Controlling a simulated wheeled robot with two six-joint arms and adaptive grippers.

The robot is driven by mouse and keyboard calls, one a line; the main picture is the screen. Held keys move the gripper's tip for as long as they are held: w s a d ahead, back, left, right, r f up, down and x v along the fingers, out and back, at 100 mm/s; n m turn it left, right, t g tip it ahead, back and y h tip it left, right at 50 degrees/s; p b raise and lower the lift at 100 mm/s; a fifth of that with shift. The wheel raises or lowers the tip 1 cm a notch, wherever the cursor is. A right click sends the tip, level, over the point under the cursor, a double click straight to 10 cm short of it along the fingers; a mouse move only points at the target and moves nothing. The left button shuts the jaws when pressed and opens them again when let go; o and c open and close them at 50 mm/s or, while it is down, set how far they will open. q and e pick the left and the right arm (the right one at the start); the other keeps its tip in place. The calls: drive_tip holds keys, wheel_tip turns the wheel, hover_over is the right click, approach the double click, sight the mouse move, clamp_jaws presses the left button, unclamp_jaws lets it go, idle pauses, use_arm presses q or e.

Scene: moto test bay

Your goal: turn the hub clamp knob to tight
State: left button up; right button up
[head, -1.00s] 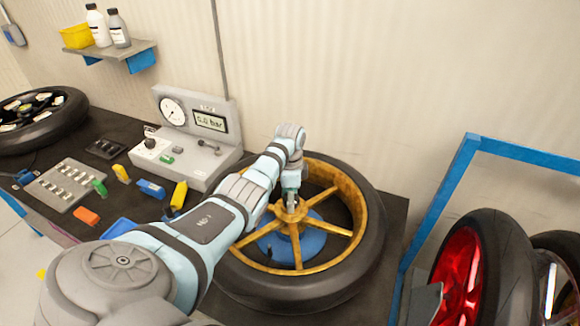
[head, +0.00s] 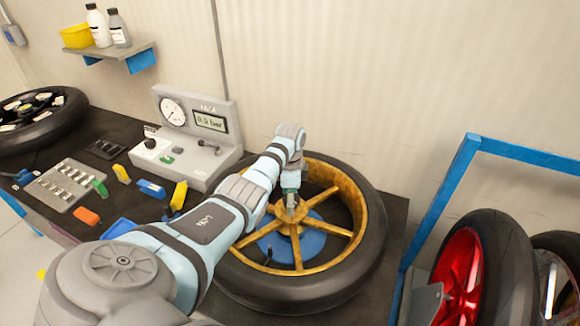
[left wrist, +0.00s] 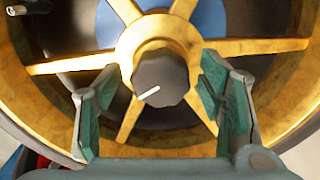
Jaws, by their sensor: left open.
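The hub clamp knob (left wrist: 160,80) is dark and faceted, with a white pointer line aimed to the lower left in the left wrist view. It sits at the centre of the gold wheel (head: 338,236), which lies flat on the bench with a black tyre. My left gripper (left wrist: 158,88) is open, with one green-padded finger on each side of the knob and visible gaps between. In the head view my left gripper (head: 291,196) points down at the hub and hides most of the knob. My right gripper is not in view.
A grey gauge unit (head: 190,145) with a dial and display stands behind, left of the wheel. A switch panel (head: 68,185) and several small coloured blocks lie on the left. A blue rack (head: 440,215) with a red-rimmed wheel (head: 460,275) stands right.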

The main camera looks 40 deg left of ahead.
use_arm(q)
wheel_tip(320, 180, up, 12)
drive_tip(key=shift+f, duration=0.1)
idle(0.5)
